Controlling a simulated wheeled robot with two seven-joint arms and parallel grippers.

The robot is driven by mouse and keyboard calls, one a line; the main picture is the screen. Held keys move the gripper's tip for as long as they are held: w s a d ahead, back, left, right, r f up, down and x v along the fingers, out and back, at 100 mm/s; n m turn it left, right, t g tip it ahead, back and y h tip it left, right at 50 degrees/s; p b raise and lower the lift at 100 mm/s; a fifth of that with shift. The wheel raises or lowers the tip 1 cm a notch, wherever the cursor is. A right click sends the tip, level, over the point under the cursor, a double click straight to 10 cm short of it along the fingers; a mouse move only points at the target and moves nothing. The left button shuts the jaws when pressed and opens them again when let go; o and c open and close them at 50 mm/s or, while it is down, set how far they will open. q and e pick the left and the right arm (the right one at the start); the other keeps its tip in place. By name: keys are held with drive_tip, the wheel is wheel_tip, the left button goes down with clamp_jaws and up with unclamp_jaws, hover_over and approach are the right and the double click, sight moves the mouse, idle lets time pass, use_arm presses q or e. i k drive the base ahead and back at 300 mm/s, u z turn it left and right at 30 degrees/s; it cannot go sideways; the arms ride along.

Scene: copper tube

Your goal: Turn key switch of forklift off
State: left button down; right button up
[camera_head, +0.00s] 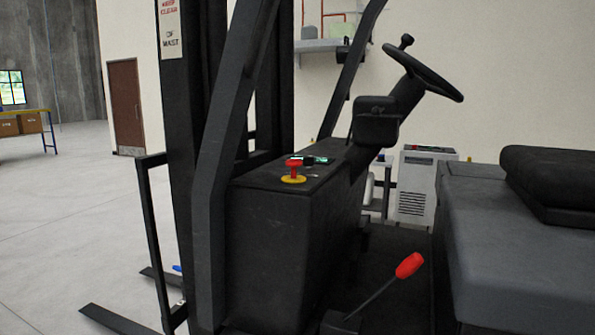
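The forklift's black console (285,225) stands in the middle of the view. On its top is a red knob (293,168) on a yellow base, with a small dark panel with a greenish screen (318,160) behind it. A tiny pale spot (314,176) to the right of the red knob may be the key switch; it is too small to tell, and its position cannot be read. Neither of my grippers is in view.
A steering wheel (423,72) rises behind the console. A slanted dark post (232,90) stands at the console's left. Open floor (60,235) lies at left.

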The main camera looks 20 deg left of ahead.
sight(307, 162)
drive_tip(key=u, duration=0.55)
drive_tip(key=k, duration=0.65)
drive_tip(key=u, duration=0.9)
drive_tip(key=i, duration=1.25)
drive_tip(key=z, duration=0.1)
